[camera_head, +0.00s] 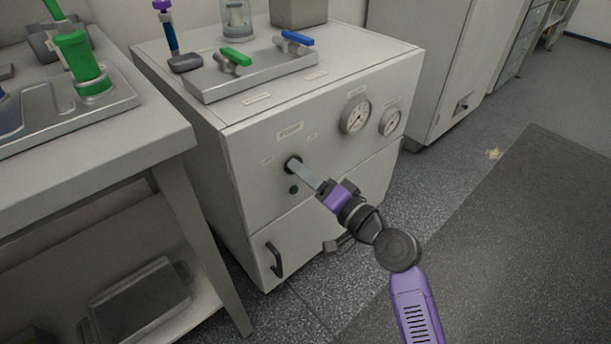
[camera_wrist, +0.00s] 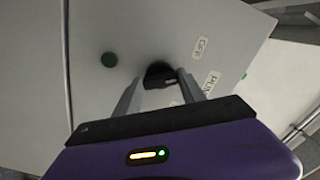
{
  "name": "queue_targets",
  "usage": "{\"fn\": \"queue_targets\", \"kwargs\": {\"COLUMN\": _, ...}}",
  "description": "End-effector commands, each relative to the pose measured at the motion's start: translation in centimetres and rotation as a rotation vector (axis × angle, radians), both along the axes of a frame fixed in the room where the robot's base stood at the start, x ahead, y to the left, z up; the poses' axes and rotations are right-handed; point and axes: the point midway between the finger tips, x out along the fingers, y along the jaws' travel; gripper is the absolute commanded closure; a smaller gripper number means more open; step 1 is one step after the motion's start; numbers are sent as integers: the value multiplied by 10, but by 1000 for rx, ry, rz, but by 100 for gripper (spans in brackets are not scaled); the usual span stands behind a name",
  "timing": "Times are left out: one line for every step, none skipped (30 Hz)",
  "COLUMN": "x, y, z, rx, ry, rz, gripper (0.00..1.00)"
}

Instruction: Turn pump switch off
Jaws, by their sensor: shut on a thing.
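The pump switch is a black rotary knob (camera_wrist: 160,77) on the front panel of the grey cabinet (camera_head: 240,150). In the wrist view the two grey fingers of my gripper (camera_wrist: 158,88) lie on either side of it, shut on it. In the head view my gripper (camera_head: 297,170) reaches the panel at the switch (camera_head: 292,163), which is mostly hidden by the fingers. Labels are beside the switch, one reading like "OFF" (camera_wrist: 201,47).
Two gauges (camera_head: 355,115) are on the panel to the right. A tray (camera_head: 250,75) with green-handled and blue-handled valves is on top. A door handle (camera_head: 274,260) is lower on the cabinet. A bench (camera_head: 150,140) stands at the left. Floor at the right is open.

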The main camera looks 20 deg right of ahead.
Motion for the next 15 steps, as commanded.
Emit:
{"fn": "queue_targets", "kwargs": {"x": 0, "y": 0, "z": -2, "rx": -4, "ry": 2, "rz": 0, "gripper": 93}}
{"fn": "queue_targets", "kwargs": {"x": 0, "y": 0, "z": -2, "rx": -4, "ry": 2, "rz": 0, "gripper": 93}}
{"fn": "queue_targets", "kwargs": {"x": 0, "y": 0, "z": -2, "rx": -4, "ry": 2, "rz": 0, "gripper": 93}}
{"fn": "queue_targets", "kwargs": {"x": 0, "y": 0, "z": -2, "rx": -4, "ry": 2, "rz": 0, "gripper": 93}}
{"fn": "queue_targets", "kwargs": {"x": 0, "y": 0, "z": -2, "rx": -4, "ry": 2, "rz": 0, "gripper": 93}}
{"fn": "queue_targets", "kwargs": {"x": 0, "y": 0, "z": -2, "rx": -4, "ry": 2, "rz": 0, "gripper": 93}}
{"fn": "queue_targets", "kwargs": {"x": 0, "y": 0, "z": -2, "rx": -4, "ry": 2, "rz": 0, "gripper": 93}}
{"fn": "queue_targets", "kwargs": {"x": 0, "y": 0, "z": -2, "rx": -4, "ry": 2, "rz": 0, "gripper": 93}}
{"fn": "queue_targets", "kwargs": {"x": 0, "y": 0, "z": -2, "rx": -4, "ry": 2, "rz": 0, "gripper": 45}}
{"fn": "queue_targets", "kwargs": {"x": 0, "y": 0, "z": -2, "rx": -4, "ry": 2, "rz": 0, "gripper": 39}}
{"fn": "queue_targets", "kwargs": {"x": 0, "y": 0, "z": -2, "rx": -3, "ry": 3, "rz": 0, "gripper": 33}}
{"fn": "queue_targets", "kwargs": {"x": 0, "y": 0, "z": -1, "rx": -3, "ry": 3, "rz": 0, "gripper": 31}}
{"fn": "queue_targets", "kwargs": {"x": 0, "y": 0, "z": -1, "rx": -3, "ry": 2, "rz": 0, "gripper": 31}}
{"fn": "queue_targets", "kwargs": {"x": 0, "y": 0, "z": -1, "rx": -3, "ry": 2, "rz": 0, "gripper": 31}}
{"fn": "queue_targets", "kwargs": {"x": 0, "y": 0, "z": -1, "rx": -3, "ry": 2, "rz": 0, "gripper": 31}}
